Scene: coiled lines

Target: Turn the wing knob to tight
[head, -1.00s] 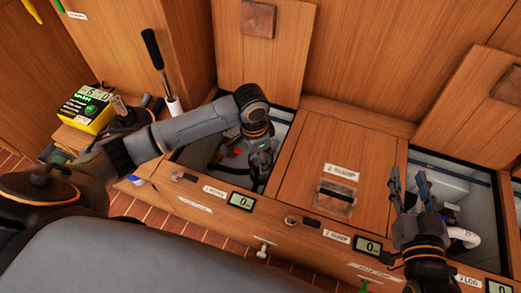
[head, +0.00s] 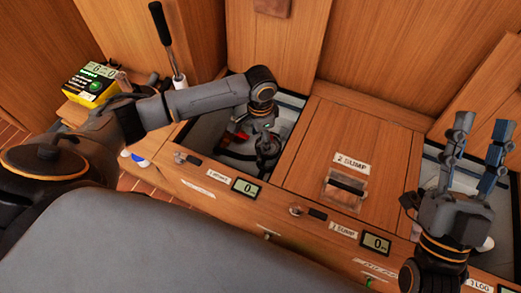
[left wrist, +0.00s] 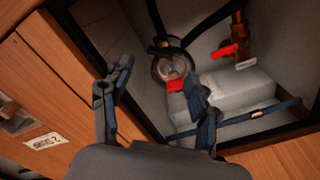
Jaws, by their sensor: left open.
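A round strainer with a clear lid (left wrist: 172,66) sits in the open left locker in the left wrist view. A red piece (left wrist: 177,85) is at its lower edge. I cannot make out the wing knob's shape or how it is turned. My left gripper (left wrist: 156,72) is open, its fingers apart with the strainer seen beyond the gap; I cannot tell any contact. In the head view my left gripper (head: 267,158) reaches down into the left locker and hides much of it. My right gripper (head: 482,122) is open and empty above the right locker.
A red lever (left wrist: 224,51) on a brass valve, dark hoses and a pale block (left wrist: 228,98) share the left locker. A closed wooden lid (head: 345,140) lies between the lockers. A yellow meter (head: 92,84) and a black-handled lever (head: 161,25) stand at left.

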